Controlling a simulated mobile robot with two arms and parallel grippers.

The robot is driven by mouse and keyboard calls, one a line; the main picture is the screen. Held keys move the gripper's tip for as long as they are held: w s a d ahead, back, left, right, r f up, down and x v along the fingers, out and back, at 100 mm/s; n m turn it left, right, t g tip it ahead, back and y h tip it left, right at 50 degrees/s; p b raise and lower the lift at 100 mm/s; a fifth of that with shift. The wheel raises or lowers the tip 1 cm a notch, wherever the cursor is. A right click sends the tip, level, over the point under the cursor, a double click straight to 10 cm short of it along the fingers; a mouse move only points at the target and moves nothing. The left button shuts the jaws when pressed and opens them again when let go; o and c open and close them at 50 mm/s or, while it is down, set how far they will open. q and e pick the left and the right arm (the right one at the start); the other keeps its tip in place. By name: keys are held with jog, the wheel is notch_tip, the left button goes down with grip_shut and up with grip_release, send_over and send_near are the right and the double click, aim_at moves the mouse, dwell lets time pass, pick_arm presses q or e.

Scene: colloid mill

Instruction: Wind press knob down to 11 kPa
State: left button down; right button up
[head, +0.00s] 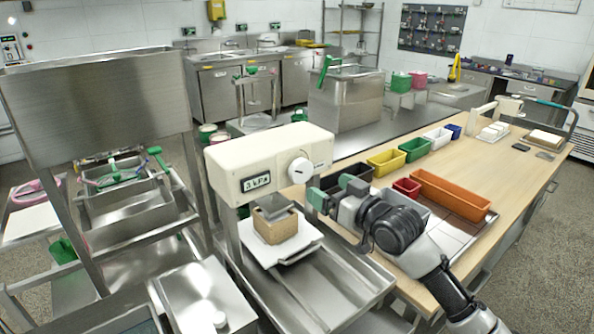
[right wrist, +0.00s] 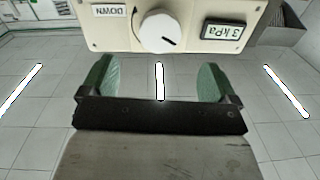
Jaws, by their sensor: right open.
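The cream press head (head: 270,160) carries a round white knob (head: 300,170) on its front, and its display (head: 256,182) appears to read 3 kPa. The right wrist view shows the knob (right wrist: 160,32) with a dark pointer mark, a DOWN label (right wrist: 111,11) and the display (right wrist: 227,31), also reading 3 kPa. My right gripper (head: 332,192) is open and empty, just right of and below the knob. In the right wrist view its two green fingers (right wrist: 155,80) stand wide apart, with the knob beyond them and not between them. My left gripper is not in view.
A wooden mould (head: 276,225) sits on a white plate (head: 295,240) under the press head. The wooden table (head: 475,165) at right holds yellow (head: 386,162), green (head: 414,149), red (head: 406,187) and orange (head: 450,195) bins. A steel frame stands at left.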

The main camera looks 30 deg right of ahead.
aim_at(304, 173)
jog(key=w, duration=0.2)
jog(key=w+p, duration=0.1)
jog(key=w, duration=0.1)
jog(key=shift+w+a+r, duration=0.1)
jog(key=shift+a+r, duration=0.1)
jog(key=w, duration=0.4)
jog(key=shift+w+a+f+p, duration=0.1)
jog(key=shift+a+f+p, duration=0.05)
jog(key=shift+a+p, duration=0.2)
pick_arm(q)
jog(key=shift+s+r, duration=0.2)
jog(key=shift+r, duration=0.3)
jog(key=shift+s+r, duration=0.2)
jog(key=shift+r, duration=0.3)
pick_arm(e)
jog(key=shift+w+f, duration=0.1)
jog(key=shift+w, duration=0.45)
jog(key=c, duration=0.9)
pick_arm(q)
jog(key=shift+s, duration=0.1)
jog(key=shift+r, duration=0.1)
